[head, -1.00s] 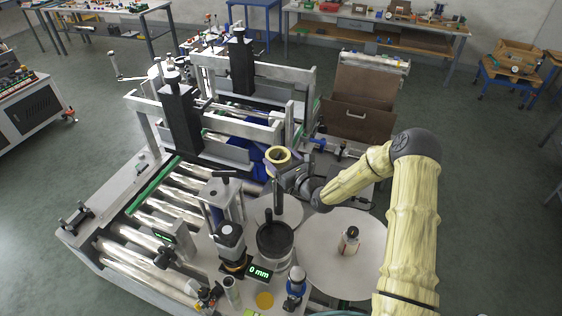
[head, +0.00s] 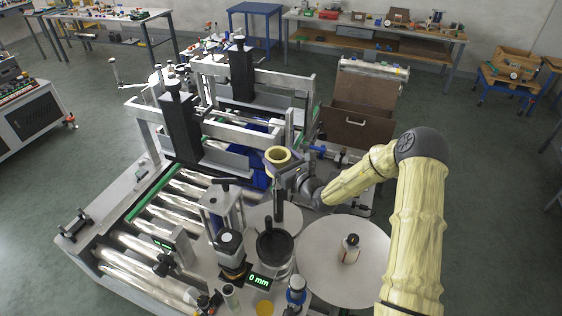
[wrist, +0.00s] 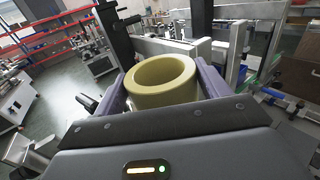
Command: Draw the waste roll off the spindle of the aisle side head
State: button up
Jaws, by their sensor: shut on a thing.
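The waste roll, a pale yellow hollow ring (head: 278,160), is held upright between the fingers of my gripper (head: 283,164). In the wrist view the waste roll (wrist: 161,84) sits between the two purple-grey fingers (wrist: 165,88), which press on its sides. Its bore looks empty from above. A dark upright spindle (head: 279,200) stands just below the roll in the head view, rising near a black round hub (head: 274,246). The roll looks above the spindle's top; the exact gap cannot be told.
A large white disc (head: 320,270) with a small bottle-like hub (head: 349,248) lies to the right of the spindle. A roller conveyor (head: 160,215) and grey frame with black columns (head: 180,125) stand left and behind. A brown box (head: 358,120) stands behind my arm.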

notch_tip(320, 180, up, 9)
dwell(2.5)
dwell(0.3)
